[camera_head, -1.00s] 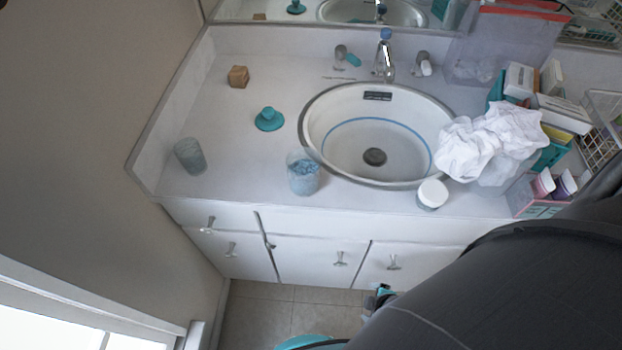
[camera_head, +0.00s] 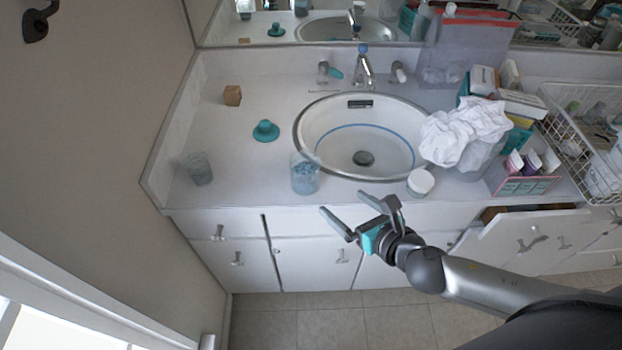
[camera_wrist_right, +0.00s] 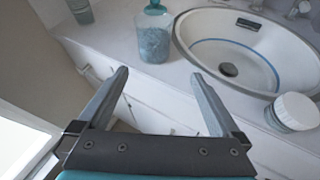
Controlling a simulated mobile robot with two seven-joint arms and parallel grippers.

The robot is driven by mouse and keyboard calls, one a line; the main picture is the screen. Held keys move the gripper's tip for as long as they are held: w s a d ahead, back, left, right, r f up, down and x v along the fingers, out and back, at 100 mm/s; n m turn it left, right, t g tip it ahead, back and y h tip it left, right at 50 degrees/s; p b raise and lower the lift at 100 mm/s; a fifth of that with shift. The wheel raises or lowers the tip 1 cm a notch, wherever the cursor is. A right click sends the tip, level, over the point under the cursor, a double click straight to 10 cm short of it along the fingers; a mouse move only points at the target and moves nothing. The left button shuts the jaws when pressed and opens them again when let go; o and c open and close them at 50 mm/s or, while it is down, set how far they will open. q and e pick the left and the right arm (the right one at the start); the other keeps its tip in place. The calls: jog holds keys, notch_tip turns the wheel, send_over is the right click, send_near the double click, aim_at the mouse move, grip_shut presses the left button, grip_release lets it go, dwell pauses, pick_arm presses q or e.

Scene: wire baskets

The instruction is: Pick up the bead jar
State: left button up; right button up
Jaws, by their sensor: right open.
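The bead jar (camera_head: 305,174) is a clear jar with blue-grey beads. It stands upright on the counter near the front edge, left of the sink. It also shows in the right wrist view (camera_wrist_right: 153,38), ahead of and beyond my fingertips. My right gripper (camera_head: 342,208) is open and empty, in front of the counter edge, below and to the right of the jar. Its two fingers (camera_wrist_right: 160,78) are spread wide in the right wrist view, with nothing between them. My left gripper does not show.
The sink (camera_head: 298,140) lies right of the jar, with a white-lidded jar (camera_head: 420,182) at its front. A teal knobbed object (camera_head: 266,131), a wooden block (camera_head: 232,95) and a cup (camera_head: 198,169) stand to the left. A white cloth (camera_head: 465,132) and boxes crowd the right.

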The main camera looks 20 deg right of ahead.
aim_at(315, 181)
jog(key=shift+n, duration=0.6)
jog(key=x, duration=0.3)
jog(key=r+x, duration=0.1)
jog(key=x, duration=0.2)
jog(key=a+b+x, duration=0.1)
jog(key=x, duration=0.2)
jog(key=shift+w+a+r, duration=0.1)
jog(key=shift+w+r, duration=0.15)
jog(key=shift+w, duration=0.1)
jog(key=shift+b+x, duration=0.75)
jog(key=shift+x, duration=1.85)
jog(key=shift+a, duration=0.1)
jog(key=shift+c, duration=0.4)
jog(key=c, duration=1.3)
jog(key=shift+r, duration=0.1)
